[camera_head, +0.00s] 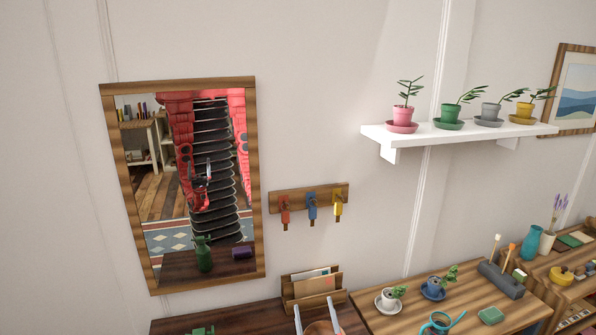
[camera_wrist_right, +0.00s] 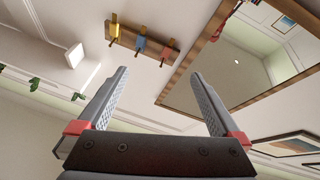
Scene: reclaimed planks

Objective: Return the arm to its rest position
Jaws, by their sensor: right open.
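My right gripper (camera_head: 317,314) shows at the bottom edge of the head view, its two pale fingers pointing up and apart. It is in front of the dark table and below the letter holder (camera_head: 316,290). In the right wrist view my right gripper (camera_wrist_right: 160,74) is open, with nothing between its grey fingers. Most of the right arm is out of the frame. My left gripper is not directly in view.
A framed mirror (camera_head: 258,190) hangs left of a hook rack (camera_head: 272,203). A white shelf (camera_head: 470,142) holds several potted plants. A wooden table (camera_head: 372,318) bears cups with plants and a watering can (camera_head: 440,322). The wall between rack and shelf is clear.

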